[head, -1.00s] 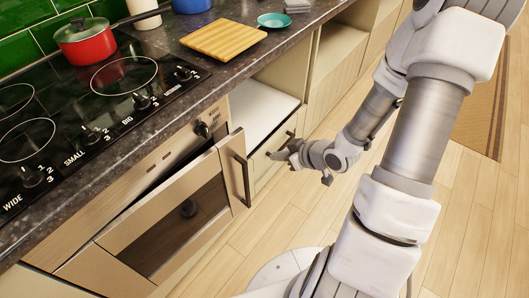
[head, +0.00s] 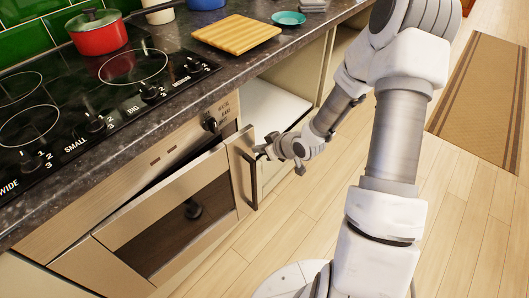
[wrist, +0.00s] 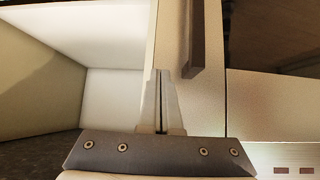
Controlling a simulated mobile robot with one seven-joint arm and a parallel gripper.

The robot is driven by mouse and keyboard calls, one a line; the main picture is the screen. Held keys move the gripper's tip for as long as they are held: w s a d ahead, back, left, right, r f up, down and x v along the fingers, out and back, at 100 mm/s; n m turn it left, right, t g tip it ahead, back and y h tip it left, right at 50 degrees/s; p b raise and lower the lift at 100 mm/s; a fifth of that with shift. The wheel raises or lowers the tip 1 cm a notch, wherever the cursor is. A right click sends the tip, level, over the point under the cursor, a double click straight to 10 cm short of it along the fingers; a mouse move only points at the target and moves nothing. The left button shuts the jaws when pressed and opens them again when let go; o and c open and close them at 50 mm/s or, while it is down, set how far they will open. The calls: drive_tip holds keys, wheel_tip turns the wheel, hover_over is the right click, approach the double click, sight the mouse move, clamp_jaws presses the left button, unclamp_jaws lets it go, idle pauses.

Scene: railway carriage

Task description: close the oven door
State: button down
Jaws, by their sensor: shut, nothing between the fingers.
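The oven door (head: 163,207) stands ajar in the head view, a beige frame around a dark window. Its upright dark handle (head: 253,181) is at its right end. My gripper (head: 258,152) is shut and empty, with its tips beside the upper end of the handle, close to the door's free edge. In the wrist view my gripper (wrist: 161,75) points at the beige strip of the oven door (wrist: 207,95), left of the handle (wrist: 193,38). I cannot tell whether the tips touch the door.
An open white compartment (head: 275,105) lies right of the oven. The dark worktop (head: 190,95) holds a hob (head: 60,110), a red pan (head: 98,38), a cutting board (head: 236,35) and a teal dish (head: 288,18). The wooden floor (head: 300,220) is clear up to a brown rug (head: 487,95).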

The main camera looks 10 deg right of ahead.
sight(247, 138)
drive_tip(key=w+a, duration=0.2)
drive_tip(key=w, duration=0.1)
drive_tip(key=w+a, duration=0.1)
drive_tip(key=w, duration=0.1)
drive_tip(key=shift+w, duration=0.2)
drive_tip(key=shift+s+d, duration=0.1)
drive_tip(key=shift+s, duration=0.05)
